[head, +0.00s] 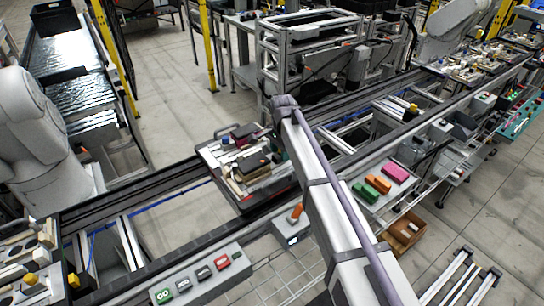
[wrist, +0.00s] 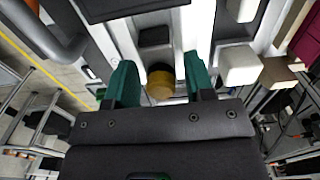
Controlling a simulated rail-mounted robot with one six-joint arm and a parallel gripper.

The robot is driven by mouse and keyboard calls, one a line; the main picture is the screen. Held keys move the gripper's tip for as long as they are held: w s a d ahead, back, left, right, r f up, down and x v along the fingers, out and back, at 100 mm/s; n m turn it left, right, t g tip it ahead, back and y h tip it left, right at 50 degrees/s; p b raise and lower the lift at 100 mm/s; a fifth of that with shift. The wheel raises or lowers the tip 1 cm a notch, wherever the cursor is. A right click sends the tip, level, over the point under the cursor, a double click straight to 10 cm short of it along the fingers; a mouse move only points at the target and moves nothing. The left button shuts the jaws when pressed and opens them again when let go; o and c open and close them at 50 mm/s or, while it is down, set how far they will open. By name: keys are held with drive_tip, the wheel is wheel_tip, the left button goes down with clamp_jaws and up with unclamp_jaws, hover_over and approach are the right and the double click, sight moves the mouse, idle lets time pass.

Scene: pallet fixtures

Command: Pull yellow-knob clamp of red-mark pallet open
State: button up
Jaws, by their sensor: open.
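A yellow knob (wrist: 160,86) shows in the wrist view, at the base of a pale fixture with a dark block. My gripper (wrist: 160,78) has two teal fingers, one on each side of the knob. The fingers are apart, and I cannot tell whether either touches the knob. In the head view, a loaded pallet (head: 228,190) sits on the rail at the centre, beneath my arm. My arm hides part of its right side and most of my gripper.
White and dark red blocks (wrist: 303,45) lie to the right in the wrist view. A tray of coloured blocks (head: 377,184) is to the right. Another pallet (head: 25,260) is at the left.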

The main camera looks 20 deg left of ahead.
wheel_tip(320, 180, up, 8)
drive_tip(key=p, duration=0.8)
drive_tip(key=shift+r, duration=0.15)
idle(0.5)
